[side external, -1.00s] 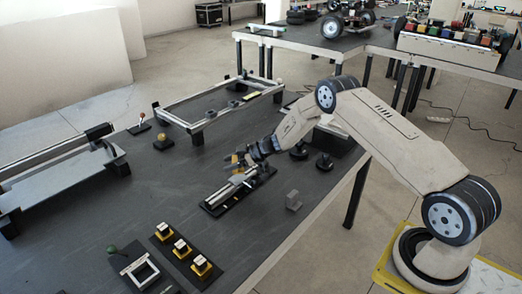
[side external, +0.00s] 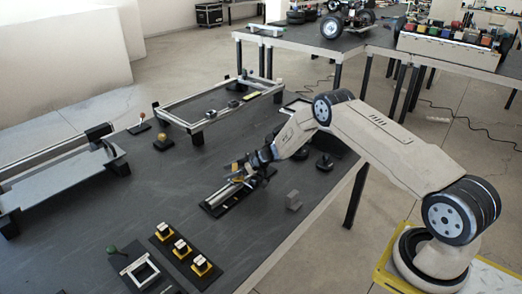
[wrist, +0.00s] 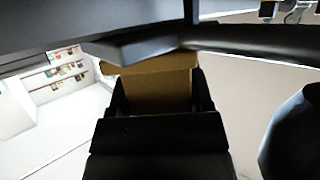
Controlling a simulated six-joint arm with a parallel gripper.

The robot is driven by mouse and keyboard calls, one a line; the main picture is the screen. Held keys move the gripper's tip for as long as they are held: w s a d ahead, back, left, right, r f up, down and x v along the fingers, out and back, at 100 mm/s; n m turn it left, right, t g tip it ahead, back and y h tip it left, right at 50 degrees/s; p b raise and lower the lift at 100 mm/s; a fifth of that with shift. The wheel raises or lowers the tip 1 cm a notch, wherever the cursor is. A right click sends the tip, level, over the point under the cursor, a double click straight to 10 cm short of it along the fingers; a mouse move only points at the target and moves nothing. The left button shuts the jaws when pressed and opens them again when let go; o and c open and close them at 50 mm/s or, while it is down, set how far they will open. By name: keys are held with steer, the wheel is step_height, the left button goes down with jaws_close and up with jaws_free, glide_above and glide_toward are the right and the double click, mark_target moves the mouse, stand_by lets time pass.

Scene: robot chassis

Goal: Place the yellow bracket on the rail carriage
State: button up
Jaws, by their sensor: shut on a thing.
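The yellow bracket (wrist: 155,88) is between the dark fingers of my gripper (wrist: 160,110) in the wrist view, where it looks brownish yellow. My gripper is shut on it. In the side view my gripper (side external: 242,170) hangs low at the far end of the silver rail (side external: 222,196), which lies on a black base plate on the dark table. The bracket is small there and partly hidden by the fingers. The carriage on the rail is hard to make out beside the gripper, and I cannot tell whether the bracket touches it.
A grey block (side external: 293,201) stands right of the rail. Black round parts (side external: 324,163) stand behind it. Several yellow-based parts (side external: 181,247) sit on a dark plate at the front. An aluminium frame (side external: 200,122) stands behind. The table left of the rail is clear.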

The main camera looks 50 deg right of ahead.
steer(key=o, duration=1.3)
steer(key=shift+f, duration=0.1)
steer(key=shift+r, duration=0.2)
steer(key=v, duration=1.2)
